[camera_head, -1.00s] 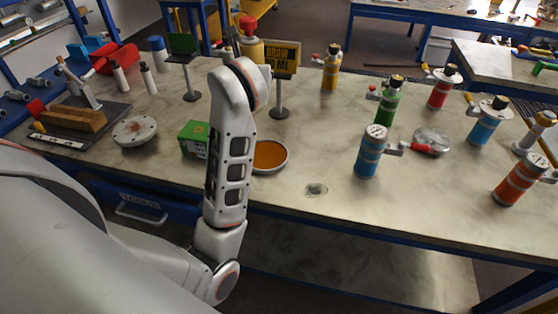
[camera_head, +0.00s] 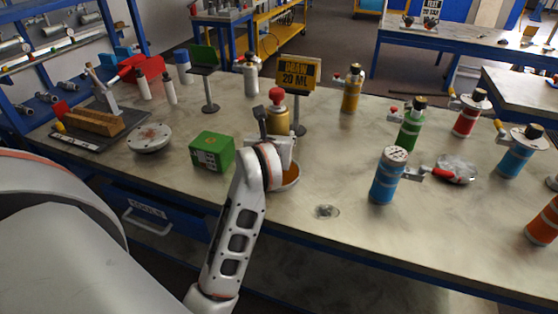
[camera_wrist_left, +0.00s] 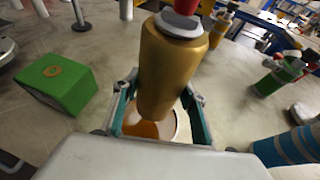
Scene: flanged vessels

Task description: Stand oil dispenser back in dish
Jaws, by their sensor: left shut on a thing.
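The oil dispenser is a gold bottle with a red cap (camera_head: 278,121). My left gripper (camera_head: 280,145) is shut around its lower body, with a finger on each side in the left wrist view (camera_wrist_left: 165,100). The dispenser looks about upright in the head view. The dish (camera_head: 290,183) is a shallow pale bowl with an orange-brown inside, partly hidden by my wrist. In the left wrist view the dish (camera_wrist_left: 176,127) shows below and behind the dispenser's base. I cannot tell whether the base touches it. My right gripper is out of view.
A green box (camera_head: 212,152) stands left of the dish. The "DRAW 20 ML" sign (camera_head: 298,73) stands behind the dispenser. A blue canister (camera_head: 388,178) and a green one (camera_head: 410,128) stand to the right. The bench front around the drain (camera_head: 327,212) is clear.

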